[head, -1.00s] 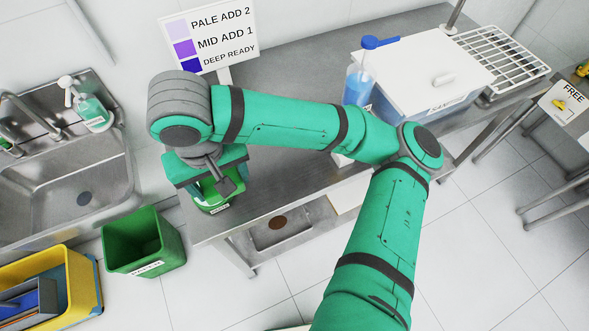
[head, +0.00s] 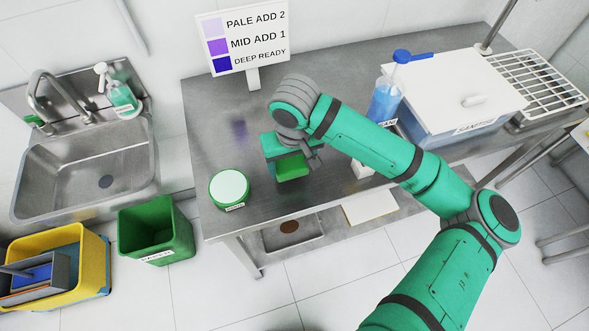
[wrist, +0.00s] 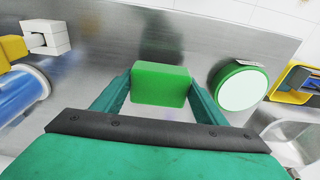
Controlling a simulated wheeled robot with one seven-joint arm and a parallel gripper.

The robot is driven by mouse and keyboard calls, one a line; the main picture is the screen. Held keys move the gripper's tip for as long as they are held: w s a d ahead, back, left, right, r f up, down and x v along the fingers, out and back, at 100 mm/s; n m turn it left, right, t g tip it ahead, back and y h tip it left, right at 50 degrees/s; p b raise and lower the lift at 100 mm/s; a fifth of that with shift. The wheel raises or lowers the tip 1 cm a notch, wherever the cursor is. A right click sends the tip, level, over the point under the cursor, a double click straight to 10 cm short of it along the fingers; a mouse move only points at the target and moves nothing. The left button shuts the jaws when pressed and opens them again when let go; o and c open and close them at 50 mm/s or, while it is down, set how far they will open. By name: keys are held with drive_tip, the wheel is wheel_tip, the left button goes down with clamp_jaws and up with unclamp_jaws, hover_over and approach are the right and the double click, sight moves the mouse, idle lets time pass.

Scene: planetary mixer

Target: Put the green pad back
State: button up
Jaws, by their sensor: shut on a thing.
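The green pad (head: 292,167) is a small rectangular block held between the fingers of my gripper (head: 290,158), over the steel bench. In the wrist view the green pad (wrist: 161,84) sits between the two fingertips of my gripper (wrist: 160,86), with a finger on each side. I cannot tell exactly how far it is above the bench. A round green tub (head: 229,188) with a pale, flat top stands on the bench to the left of my gripper. It also shows at the right in the wrist view (wrist: 240,90).
A colour-chart sign (head: 245,45) stands at the back of the steel bench (head: 215,115). A blue spray bottle (head: 384,100) and a white-lidded box (head: 455,90) are at the right. A sink (head: 85,165), a green bin (head: 157,232) and a yellow bin (head: 60,275) are left.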

sight(294, 172)
drive_tip(key=shift+w+d+f, duration=0.15)
drive_tip(key=shift+d+f, duration=0.05)
drive_tip(key=shift+f, duration=0.05)
drive_tip(key=shift+w+d+f, duration=0.15)
drive_tip(key=shift+f, duration=1.7)
drive_tip(key=o, duration=1.1)
drive_tip(key=shift+f, duration=0.15)
drive_tip(key=shift+o, duration=0.2)
drive_tip(key=r, duration=0.4)
drive_tip(key=s+r, duration=0.1)
drive_tip(key=r, duration=0.7)
drive_tip(key=shift+s+d+r, duration=0.15)
drive_tip(key=shift+d, duration=0.05)
